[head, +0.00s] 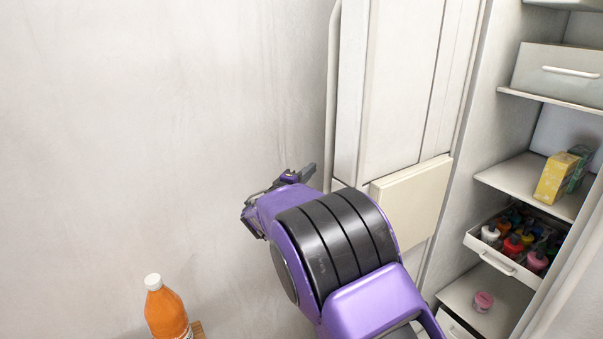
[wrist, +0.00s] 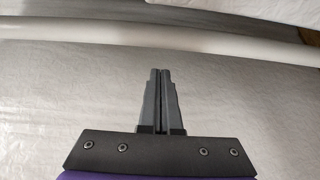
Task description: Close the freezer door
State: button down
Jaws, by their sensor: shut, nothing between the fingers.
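The freezer door (head: 405,85) stands open in the head view, its inner face towards me. A cream bin (head: 412,205) sits low on that face. A long pale bar, which looks like the door handle (head: 333,90), runs up its left edge. My gripper (head: 308,173) is at the lower left of the door, close to the bar; I cannot tell if they touch. In the wrist view my gripper (wrist: 160,72) is shut and empty. Its fingers point towards a pale bar (wrist: 150,34) crossing the top of that view. My arm hides the door's lower part.
The open cabinet interior (head: 480,125) at the right has shelves, a drawer (head: 556,75), a yellow box (head: 555,178) and a pulled-out tray of colourful bottles (head: 492,258). An orange bottle (head: 166,310) stands at the bottom left. A bare pale wall (head: 150,130) fills the left.

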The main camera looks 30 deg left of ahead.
jog(key=shift+s+d, duration=0.15)
jog(key=shift+d, duration=0.5)
jog(key=shift+s+d, duration=0.15)
jog(key=shift+d, duration=0.45)
jog(key=shift+s+d, duration=0.1)
jog(key=shift+d, duration=0.05)
